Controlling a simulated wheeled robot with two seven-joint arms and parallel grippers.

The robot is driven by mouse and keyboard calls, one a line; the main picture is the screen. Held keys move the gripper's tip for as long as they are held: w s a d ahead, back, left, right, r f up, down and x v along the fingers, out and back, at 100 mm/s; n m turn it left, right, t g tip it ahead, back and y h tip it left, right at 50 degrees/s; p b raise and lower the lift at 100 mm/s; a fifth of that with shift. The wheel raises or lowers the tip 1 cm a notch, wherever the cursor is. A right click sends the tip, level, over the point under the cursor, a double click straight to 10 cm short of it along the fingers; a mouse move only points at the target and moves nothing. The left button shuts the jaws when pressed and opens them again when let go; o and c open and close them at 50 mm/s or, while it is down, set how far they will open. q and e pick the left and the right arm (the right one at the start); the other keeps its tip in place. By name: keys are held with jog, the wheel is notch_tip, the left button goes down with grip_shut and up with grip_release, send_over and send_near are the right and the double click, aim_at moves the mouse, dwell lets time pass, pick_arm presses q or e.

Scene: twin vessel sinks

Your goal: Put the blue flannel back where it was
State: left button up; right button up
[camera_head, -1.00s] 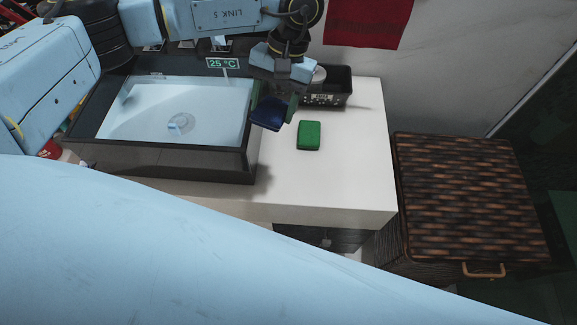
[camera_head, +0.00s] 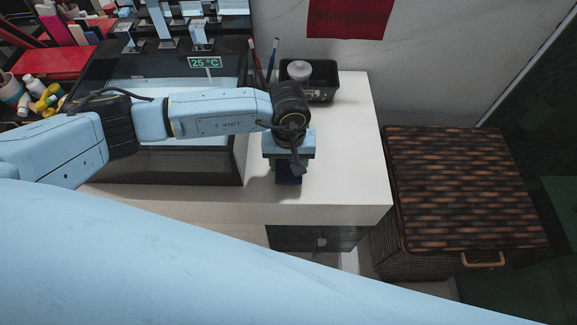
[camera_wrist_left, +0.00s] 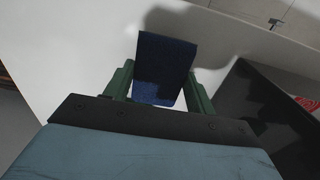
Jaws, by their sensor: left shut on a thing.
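The blue flannel (camera_head: 289,175) is a small dark blue folded cloth over the front part of the white counter, right of the sink. My left gripper (camera_head: 288,165) points down and is shut on it. In the left wrist view the flannel (camera_wrist_left: 166,66) sits between the two green fingers and casts a shadow on the pale surface. I cannot tell whether it touches the counter. The green cloth is hidden from the head view now, behind my left arm or gripper. My right gripper is not in view.
The dark-framed sink (camera_head: 195,165) with a 25 °C display (camera_head: 204,62) is on the left. A black basket (camera_head: 322,88) with a white jar stands at the back. The counter (camera_head: 350,165) is clear on the right. A wicker hamper (camera_head: 465,190) stands beyond its edge.

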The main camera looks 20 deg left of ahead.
pick_arm(q)
notch_tip(320, 180, down, 2)
jog(key=shift+f, duration=0.2)
jog(key=shift+f, duration=0.1)
jog(key=o, duration=0.9)
